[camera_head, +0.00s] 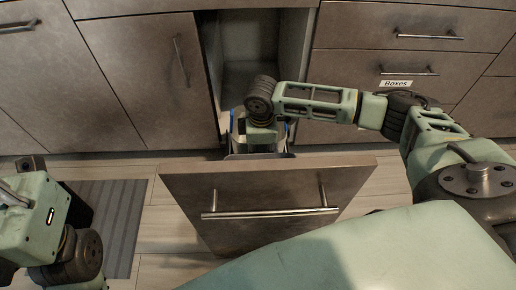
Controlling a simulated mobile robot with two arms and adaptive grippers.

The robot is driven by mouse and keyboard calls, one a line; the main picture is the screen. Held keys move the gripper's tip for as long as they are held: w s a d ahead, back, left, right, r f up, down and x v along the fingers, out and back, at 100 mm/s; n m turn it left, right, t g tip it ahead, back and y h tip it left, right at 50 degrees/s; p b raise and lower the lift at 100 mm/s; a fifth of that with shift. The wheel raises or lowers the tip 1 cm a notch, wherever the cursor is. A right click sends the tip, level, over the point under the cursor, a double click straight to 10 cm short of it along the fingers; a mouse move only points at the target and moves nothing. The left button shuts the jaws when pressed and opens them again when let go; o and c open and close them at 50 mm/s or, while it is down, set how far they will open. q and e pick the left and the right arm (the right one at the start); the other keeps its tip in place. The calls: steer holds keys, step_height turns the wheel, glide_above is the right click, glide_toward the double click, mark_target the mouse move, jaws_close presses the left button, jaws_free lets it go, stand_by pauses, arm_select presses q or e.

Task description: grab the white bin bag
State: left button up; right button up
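A pull-out drawer (270,190) with a metal bar handle stands open in the middle of the cabinets. Inside it a pale bin edge or bag edge (238,122) shows beside my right wrist. I cannot tell how much of this is the white bin bag. My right arm comes in from the right, and its wrist (262,98) points down into the drawer opening. The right gripper's fingers are hidden below the wrist, behind the drawer front. My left arm (40,225) is at the lower left, with its gripper out of view.
Closed cabinet doors (150,70) stand left of the opening. Closed drawers, one labelled "Boxes" (396,84), are on the right. A grey striped mat (108,220) lies on the wooden floor at the left.

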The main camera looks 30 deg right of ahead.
jaws_close()
stand_by(0.5)
